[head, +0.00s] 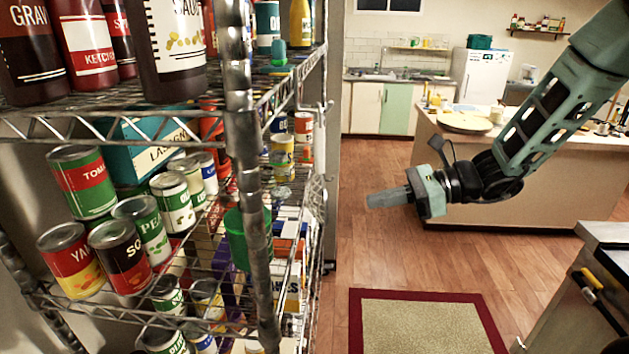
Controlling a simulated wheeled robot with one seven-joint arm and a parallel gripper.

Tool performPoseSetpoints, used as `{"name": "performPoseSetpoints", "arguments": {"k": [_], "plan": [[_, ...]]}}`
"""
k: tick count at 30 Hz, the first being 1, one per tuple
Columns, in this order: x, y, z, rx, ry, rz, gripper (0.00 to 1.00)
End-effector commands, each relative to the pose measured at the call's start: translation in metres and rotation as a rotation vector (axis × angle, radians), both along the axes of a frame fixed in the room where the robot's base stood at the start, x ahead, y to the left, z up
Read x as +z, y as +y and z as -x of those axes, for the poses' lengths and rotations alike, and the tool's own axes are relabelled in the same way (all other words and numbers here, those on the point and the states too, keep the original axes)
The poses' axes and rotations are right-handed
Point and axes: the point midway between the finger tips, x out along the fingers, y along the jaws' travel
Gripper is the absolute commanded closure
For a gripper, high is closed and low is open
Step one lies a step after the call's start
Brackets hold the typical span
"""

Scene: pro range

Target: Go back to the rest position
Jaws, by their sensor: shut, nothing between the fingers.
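My gripper (388,198) is at the end of my green arm, which comes in from the upper right. It hangs in the open air over the wood floor, between the shelf rack and the kitchen island. Its fingers point left toward the rack and are together with nothing between them. A gap shows between the fingertips and the rack.
A wire shelf rack (240,130) with several cans, bottles and boxes fills the left side. A wooden island (545,180) stands behind my arm. A counter edge (605,232) is at the lower right. A rug (425,325) lies on clear floor.

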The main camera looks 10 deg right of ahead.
Motion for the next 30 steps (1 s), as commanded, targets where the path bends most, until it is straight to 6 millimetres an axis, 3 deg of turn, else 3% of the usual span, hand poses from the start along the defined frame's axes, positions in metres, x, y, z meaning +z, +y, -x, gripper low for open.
{"name": "performPoseSetpoints", "arguments": {"k": [10,14,17,21,24,27,30], "plan": [[-0.001,0.0,0.001,0.005,-0.001,0.002,1.0],[-0.009,0.02,0.017,0.1,-0.03,0.056,1.0],[-0.026,0.054,0.053,0.299,-0.102,0.17,1.0],[-0.064,0.098,0.132,0.745,-0.311,0.408,1.0],[-0.089,0.108,0.181,1.074,-0.512,0.566,1.0],[-0.112,0.107,0.217,1.394,-0.742,0.697,1.0],[-0.126,0.104,0.239,1.667,-0.976,0.794,1.0]]}}
